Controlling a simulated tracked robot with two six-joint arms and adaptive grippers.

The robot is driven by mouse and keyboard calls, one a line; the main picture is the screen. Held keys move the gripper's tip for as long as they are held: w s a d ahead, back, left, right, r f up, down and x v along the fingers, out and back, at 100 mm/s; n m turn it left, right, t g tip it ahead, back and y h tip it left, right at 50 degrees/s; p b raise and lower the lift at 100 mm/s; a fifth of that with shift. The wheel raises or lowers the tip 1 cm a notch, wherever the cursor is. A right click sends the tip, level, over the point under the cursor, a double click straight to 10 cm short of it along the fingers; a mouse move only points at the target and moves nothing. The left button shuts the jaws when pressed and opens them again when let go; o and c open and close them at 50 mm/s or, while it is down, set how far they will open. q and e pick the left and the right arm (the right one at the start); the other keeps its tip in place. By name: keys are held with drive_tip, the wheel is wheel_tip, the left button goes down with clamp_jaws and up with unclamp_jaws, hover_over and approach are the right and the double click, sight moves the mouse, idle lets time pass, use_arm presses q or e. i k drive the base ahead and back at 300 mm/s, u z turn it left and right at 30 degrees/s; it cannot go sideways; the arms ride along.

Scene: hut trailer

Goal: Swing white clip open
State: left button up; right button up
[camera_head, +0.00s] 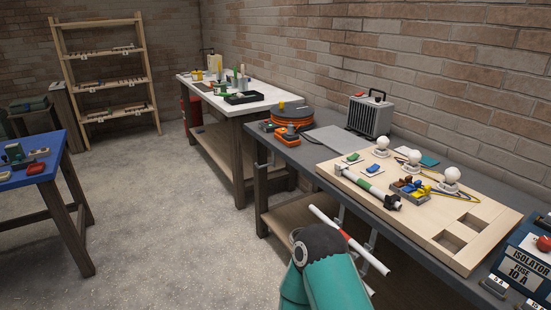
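A light wooden board (456,259) lies on the grey bench on the right. Small white pieces, one with a green top (350,158) and one with a blue top (373,168), sit on its left part. I cannot tell which small white part is the white clip. A rod with green and white bands (367,186) lies near the board's front edge, beside a grey block with blue, red and yellow parts (411,188). A teal arm link of mine shows at the bottom centre, in front of the bench. Neither gripper can be made out.
A red-and-white rod (365,256) slants below the bench's front edge, close to my arm link. White bulbs (450,175) stand along the board's back. A blue isolator box (523,262) is at right; a heater (370,114) and orange reel (292,114) are behind.

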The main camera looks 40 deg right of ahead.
sight(339, 166)
drive_tip(key=u, duration=0.55)
drive_tip(key=i, duration=3.4)
drive_tip(key=z, duration=2.5)
drive_tip(key=i, duration=0.25)
drive_tip(key=z, duration=1.8)
